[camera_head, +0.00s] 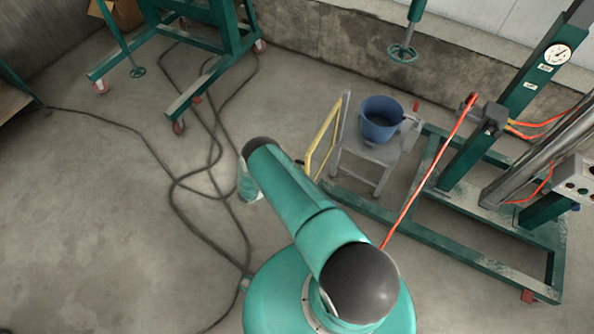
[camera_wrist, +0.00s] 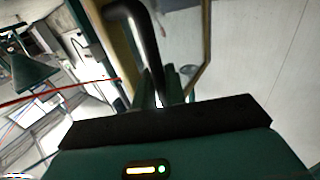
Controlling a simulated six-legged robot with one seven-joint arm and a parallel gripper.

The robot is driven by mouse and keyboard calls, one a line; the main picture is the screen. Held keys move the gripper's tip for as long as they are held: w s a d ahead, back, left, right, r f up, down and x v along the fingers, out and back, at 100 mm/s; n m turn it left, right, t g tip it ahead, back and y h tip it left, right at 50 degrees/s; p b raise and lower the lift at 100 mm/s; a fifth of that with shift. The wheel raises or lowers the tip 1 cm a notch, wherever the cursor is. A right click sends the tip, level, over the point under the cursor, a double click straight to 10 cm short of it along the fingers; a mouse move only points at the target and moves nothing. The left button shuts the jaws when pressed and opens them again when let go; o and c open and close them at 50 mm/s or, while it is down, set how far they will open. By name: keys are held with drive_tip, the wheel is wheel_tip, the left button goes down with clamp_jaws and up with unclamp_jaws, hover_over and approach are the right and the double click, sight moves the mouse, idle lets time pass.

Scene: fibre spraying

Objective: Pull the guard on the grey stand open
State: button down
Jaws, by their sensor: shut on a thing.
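The grey stand (camera_head: 368,148) stands on the floor right of my arm in the head view. The guard (camera_head: 322,138) is a yellow-edged frame on its left side, standing out at an angle from it. In the wrist view, a black bent handle (camera_wrist: 139,32) rises in front of the yellowish guard frame (camera_wrist: 205,45). My gripper (camera_wrist: 167,82) is shut on the lower end of this handle. In the head view my arm hides the gripper and the handle.
A blue bucket (camera_head: 380,119) sits on the stand. A green frame machine (camera_head: 480,130) with an orange hose (camera_head: 430,175) is at the right. Dark cables (camera_head: 180,185) lie on the floor at left. A green wheeled frame (camera_head: 190,60) stands at the back left.

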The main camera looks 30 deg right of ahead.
drive_tip(key=shift+w+a, duration=0.2)
drive_tip(key=shift+w, duration=0.15)
idle(0.3)
drive_tip(key=c, duration=1.5)
unclamp_jaws()
drive_tip(key=shift+c, duration=0.2)
drive_tip(key=a, duration=1.3)
drive_tip(key=shift+w+a, duration=0.3)
drive_tip(key=shift+a, duration=0.1)
